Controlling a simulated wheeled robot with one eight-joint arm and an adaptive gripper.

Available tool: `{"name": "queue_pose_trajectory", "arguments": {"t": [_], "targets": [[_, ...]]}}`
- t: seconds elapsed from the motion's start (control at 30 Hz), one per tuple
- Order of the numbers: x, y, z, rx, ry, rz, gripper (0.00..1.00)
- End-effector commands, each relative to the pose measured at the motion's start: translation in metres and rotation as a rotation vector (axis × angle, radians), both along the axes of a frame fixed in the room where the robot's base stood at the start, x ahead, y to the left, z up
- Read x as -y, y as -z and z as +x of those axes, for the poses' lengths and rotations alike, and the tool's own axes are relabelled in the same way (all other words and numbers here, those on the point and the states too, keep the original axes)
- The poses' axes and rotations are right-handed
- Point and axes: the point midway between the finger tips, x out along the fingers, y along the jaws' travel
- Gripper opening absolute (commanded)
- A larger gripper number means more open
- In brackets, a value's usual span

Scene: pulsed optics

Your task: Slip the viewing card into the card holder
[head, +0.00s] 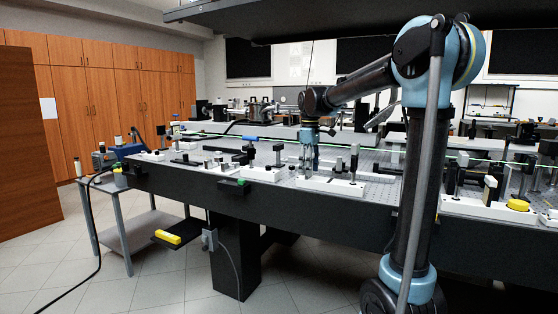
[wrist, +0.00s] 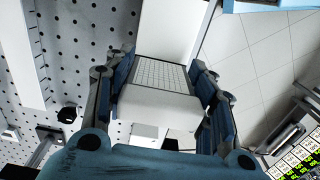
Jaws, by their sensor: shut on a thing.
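My gripper (wrist: 163,90) is shut on a pale piece with a fine gridded face, which looks like the viewing card (wrist: 160,74). Its blank white edge faces the wrist camera, and a dark finger pad presses on each side. In the head view my gripper (head: 309,160) points down over the optical table, just above or at a long white base (head: 340,187) with small dark posts. The held card is too small to make out there. I cannot tell for certain which fitting is the card holder, or whether the card touches anything.
The perforated optical table (head: 385,160) carries many mounts and posts. A thin green line runs across it at post height. A dark post (head: 354,160) stands right of my gripper. A yellow knob (head: 517,205) sits at the right. A grey side table (head: 140,229) stands left.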

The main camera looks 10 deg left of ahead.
Motion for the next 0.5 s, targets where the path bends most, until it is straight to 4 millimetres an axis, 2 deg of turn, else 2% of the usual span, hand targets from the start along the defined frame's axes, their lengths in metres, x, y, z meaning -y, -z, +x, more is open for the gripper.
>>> {"name": "queue_pose_trajectory", "arguments": {"t": [0.5], "targets": [[0.001,-0.018,0.001,0.003,0.002,-0.002,0.08]]}}
